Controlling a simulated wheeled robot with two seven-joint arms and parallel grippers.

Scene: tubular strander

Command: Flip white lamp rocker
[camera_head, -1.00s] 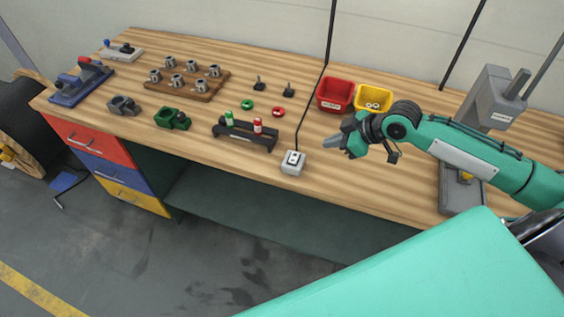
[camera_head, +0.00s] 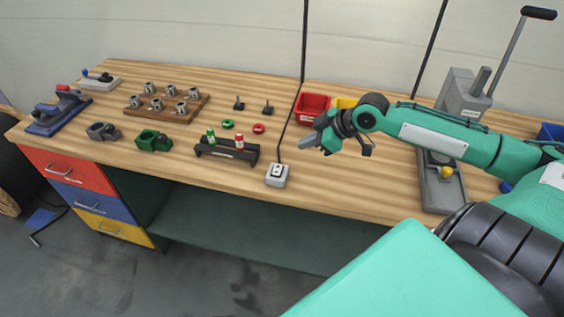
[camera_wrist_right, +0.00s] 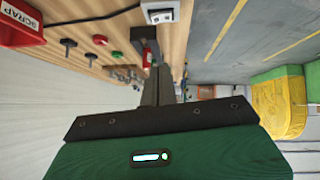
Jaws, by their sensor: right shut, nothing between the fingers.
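A small light-grey switch box (camera_head: 277,176) with a white top and a dark rocker mark stands near the bench's front edge, a black cable running up from it. In the right wrist view the box (camera_wrist_right: 160,12) shows at the top, beyond the fingertips. My right gripper (camera_head: 303,143) is shut and empty. It hangs above and to the right of the box in the head view, apart from it. Its closed fingers (camera_wrist_right: 158,80) also show in the right wrist view. The rocker's tilt is too small to tell. My left gripper is not in view.
A black rack (camera_head: 227,150) with a green and a red cylinder stands left of the box. A red bin (camera_head: 311,106) and a yellow bin (camera_head: 343,102) sit behind my right gripper. A grey press (camera_head: 440,185) stands at the right.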

